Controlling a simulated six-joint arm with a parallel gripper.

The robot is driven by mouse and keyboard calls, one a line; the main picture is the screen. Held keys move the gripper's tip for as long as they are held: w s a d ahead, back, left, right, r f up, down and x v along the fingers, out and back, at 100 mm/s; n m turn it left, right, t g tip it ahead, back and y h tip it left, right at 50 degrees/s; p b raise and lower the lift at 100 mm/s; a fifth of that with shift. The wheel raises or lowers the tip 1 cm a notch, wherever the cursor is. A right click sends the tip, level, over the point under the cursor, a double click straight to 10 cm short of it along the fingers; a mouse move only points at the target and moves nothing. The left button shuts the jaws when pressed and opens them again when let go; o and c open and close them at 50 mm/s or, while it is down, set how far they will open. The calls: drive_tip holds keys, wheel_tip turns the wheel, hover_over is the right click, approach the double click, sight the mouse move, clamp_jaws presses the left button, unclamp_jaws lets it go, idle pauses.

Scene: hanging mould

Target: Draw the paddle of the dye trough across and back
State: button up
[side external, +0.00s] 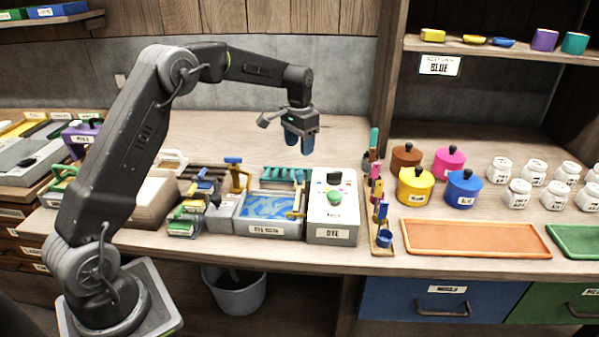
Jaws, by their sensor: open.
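The dye trough (268,229) is a grey box on the bench with blue, patterned liquid in it and a label on its front. My gripper (299,141) hangs above and behind the trough's right side, pointing down. Its blue fingers are open and empty, well clear of the trough. The lower part of the paddle is too small to make out.
Coloured pots (415,185) and an orange tray (477,238) lie further right. The bench behind is clear.

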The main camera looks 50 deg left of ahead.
sight(299, 172)
wheel_tip(299, 172, down, 9)
drive_tip(key=shift+f, duration=0.15)
drive_tip(key=shift+c, duration=0.2)
clamp_jaws()
idle(0.4)
